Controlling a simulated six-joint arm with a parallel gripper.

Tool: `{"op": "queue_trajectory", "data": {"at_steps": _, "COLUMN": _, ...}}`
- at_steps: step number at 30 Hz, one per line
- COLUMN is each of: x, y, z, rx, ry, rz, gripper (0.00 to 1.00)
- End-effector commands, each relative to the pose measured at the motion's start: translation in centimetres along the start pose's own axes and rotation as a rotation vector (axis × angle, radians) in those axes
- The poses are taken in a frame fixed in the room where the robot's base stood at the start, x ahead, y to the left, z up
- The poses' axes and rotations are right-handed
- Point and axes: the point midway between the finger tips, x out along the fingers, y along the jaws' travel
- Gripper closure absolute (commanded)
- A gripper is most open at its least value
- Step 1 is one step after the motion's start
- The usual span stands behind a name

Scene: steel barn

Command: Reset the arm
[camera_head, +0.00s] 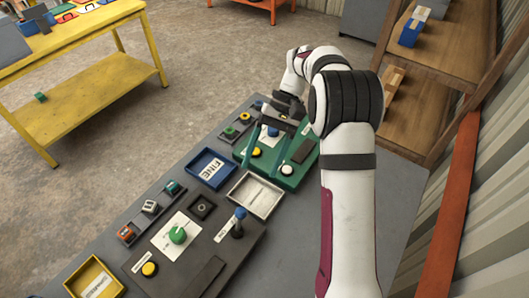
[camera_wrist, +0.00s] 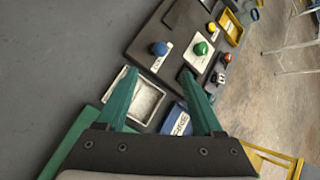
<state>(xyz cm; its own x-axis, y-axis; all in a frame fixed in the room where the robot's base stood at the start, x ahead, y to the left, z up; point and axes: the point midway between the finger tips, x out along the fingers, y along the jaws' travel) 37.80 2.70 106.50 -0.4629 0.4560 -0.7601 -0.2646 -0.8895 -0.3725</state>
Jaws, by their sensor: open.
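My white and dark red arm reaches from the lower right over the grey table (camera_head: 300,240) in the head view. My gripper (camera_head: 260,168) hangs over the green board (camera_head: 291,181), its two teal fingers apart with nothing between them. In the wrist view my gripper (camera_wrist: 160,72) is also open and empty, its fingers pointing toward the white-rimmed tray (camera_wrist: 153,110) and the dark board (camera_wrist: 170,62). The gap between the fingertips and the surface below is hard to judge.
A blue tray (camera_head: 226,180) and a whitish tray (camera_head: 271,204) lie beside the green board. A blue-topped knob (camera_head: 239,214) stands up on the dark board, near a green knob (camera_head: 178,235). A yellow tray (camera_head: 74,286) is at the near end. Wooden shelves (camera_head: 405,135) stand right.

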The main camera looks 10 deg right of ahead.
Motion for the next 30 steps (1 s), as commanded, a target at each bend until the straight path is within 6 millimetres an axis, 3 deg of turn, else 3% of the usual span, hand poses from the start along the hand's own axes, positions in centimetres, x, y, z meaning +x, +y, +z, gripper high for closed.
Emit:
{"op": "queue_trajectory", "data": {"at_steps": 6, "x": -2.1, "y": 0.0, "z": 0.0, "rx": 0.0, "ry": 0.0, "rz": -0.001, "gripper": 0.31}}
{"op": "queue_trajectory", "data": {"at_steps": 17, "x": -2.1, "y": 0.0, "z": 0.0, "rx": 0.0, "ry": -0.001, "rz": -0.001, "gripper": 0.31}}
{"op": "queue_trajectory", "data": {"at_steps": 20, "x": -2.4, "y": -0.3, "z": 0.8, "rx": 0.005, "ry": 0.01, "rz": 0.009, "gripper": 0.31}}
{"op": "queue_trajectory", "data": {"at_steps": 23, "x": -2.9, "y": -1.0, "z": 4.9, "rx": 0.037, "ry": 0.075, "rz": 0.063, "gripper": 0.31}}
{"op": "queue_trajectory", "data": {"at_steps": 25, "x": -2.5, "y": -1.3, "z": 9.5, "rx": 0.08, "ry": 0.153, "rz": 0.112, "gripper": 0.31}}
{"op": "queue_trajectory", "data": {"at_steps": 27, "x": -1.1, "y": -0.8, "z": 14.0, "rx": 0.126, "ry": 0.247, "rz": 0.152, "gripper": 0.31}}
{"op": "queue_trajectory", "data": {"at_steps": 30, "x": 2.1, "y": 0.6, "z": 19.1, "rx": 0.185, "ry": 0.377, "rz": 0.178, "gripper": 0.31}}
